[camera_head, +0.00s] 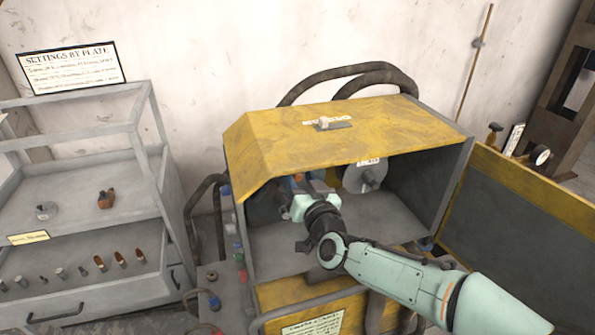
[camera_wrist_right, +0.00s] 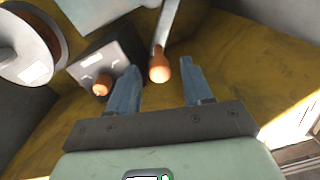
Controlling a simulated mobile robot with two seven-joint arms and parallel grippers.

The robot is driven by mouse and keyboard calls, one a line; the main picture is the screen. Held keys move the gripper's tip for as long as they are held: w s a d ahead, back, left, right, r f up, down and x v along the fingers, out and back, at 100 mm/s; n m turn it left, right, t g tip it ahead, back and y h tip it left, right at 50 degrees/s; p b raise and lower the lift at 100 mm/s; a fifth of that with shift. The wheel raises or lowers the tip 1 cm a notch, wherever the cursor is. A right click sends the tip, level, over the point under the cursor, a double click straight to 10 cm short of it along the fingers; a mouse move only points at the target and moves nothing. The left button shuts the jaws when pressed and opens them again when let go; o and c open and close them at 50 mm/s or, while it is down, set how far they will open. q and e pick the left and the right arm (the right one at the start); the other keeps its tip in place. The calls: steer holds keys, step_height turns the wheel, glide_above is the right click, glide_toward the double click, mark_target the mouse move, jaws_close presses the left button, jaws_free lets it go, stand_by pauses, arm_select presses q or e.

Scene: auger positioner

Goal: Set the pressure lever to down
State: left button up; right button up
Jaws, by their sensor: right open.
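A lever with a pale rod and an orange knob (camera_wrist_right: 160,70) shows in the right wrist view, inside the yellow machine. No readable label tells whether it is the pressure lever. My right gripper (camera_wrist_right: 158,66) is open, with one blue-grey finger on each side of the knob in the picture; contact cannot be told. A second orange knob (camera_wrist_right: 101,86) sits by a grey box, left of the left finger. In the head view my right gripper (camera_head: 299,184) reaches into the machine's open front and hides most of the lever area. My left gripper is out of view.
The yellow hood (camera_head: 350,135) covers the cavity from above. A reel (camera_head: 365,174) hangs inside, right of my gripper, and it also shows in the wrist view (camera_wrist_right: 28,45). An open door panel (camera_head: 530,205) stands at the right. A grey shelf (camera_head: 75,210) stands at the left.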

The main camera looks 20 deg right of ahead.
steer(key=shift+w, duration=1)
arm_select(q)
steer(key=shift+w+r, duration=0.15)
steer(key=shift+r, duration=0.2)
arm_select(e)
jaws_close()
arm_select(q)
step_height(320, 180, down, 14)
steer(key=b, duration=1.4)
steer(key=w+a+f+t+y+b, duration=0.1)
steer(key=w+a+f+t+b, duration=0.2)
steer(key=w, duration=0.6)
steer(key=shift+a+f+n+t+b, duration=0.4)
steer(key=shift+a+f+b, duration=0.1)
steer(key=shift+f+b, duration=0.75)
arm_select(e)
steer(key=d+f+m, duration=0.4)
steer(key=f+m, duration=0.6)
steer(key=shift+d+f, duration=0.35)
steer(key=shift+d, duration=0.05)
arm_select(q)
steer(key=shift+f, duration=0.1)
